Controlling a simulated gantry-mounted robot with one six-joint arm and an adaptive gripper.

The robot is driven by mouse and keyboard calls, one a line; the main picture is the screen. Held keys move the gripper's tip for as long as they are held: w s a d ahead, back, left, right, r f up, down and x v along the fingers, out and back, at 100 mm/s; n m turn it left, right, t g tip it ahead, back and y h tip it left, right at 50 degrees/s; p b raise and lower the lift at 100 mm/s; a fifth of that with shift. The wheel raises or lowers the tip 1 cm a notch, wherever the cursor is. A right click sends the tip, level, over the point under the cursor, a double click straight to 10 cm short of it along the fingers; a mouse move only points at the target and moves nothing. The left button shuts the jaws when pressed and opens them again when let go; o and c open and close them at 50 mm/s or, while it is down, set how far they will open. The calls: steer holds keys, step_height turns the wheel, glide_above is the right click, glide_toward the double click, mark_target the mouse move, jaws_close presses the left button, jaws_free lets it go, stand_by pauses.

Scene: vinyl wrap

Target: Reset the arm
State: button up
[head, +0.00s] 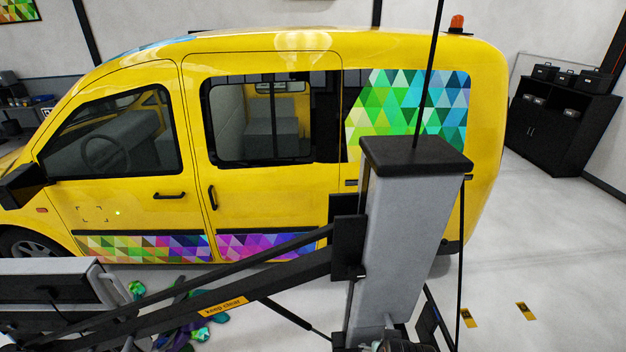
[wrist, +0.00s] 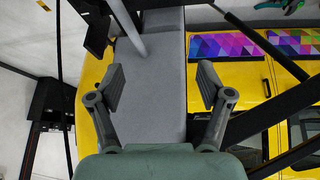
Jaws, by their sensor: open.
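My gripper (wrist: 160,88) shows in the wrist view with its two fingers spread wide apart and nothing between them. Behind the fingers is my own grey column. In the head view the gripper cannot be made out clearly; my column and a black arm link cross the front. The yellow van (head: 270,185) stands side-on behind my column. Colourful triangle wrap covers the rear side window (head: 408,110) and the lower door strip (head: 265,246).
A black cabinet (head: 562,125) with boxes on top stands at the right wall. Crumpled colourful scraps (head: 185,315) lie on the floor at the lower left. The grey floor at the right (head: 560,260) is mostly clear, with small yellow markings.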

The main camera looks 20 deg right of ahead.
steer(key=s+a+r+n+t+y, duration=0.1)
steer(key=s+a+r+t, duration=0.1)
steer(key=a+r, duration=0.3)
steer(key=s+a+r+n+t, duration=0.1)
steer(key=a+r+t, duration=0.2)
steer(key=a, duration=0.8)
steer(key=s+a+r+n+t+y, duration=0.1)
steer(key=s+a+r+t, duration=0.1)
steer(key=a+r, duration=0.4)
steer(key=shift+s+a+r+n+y+p, duration=0.3)
steer(key=shift+a+n+p, duration=0.15)
steer(key=shift+a, duration=0.5)
step_height(320, 180, down, 50)
steer(key=b, duration=4.9)
steer(key=shift+r, duration=0.25)
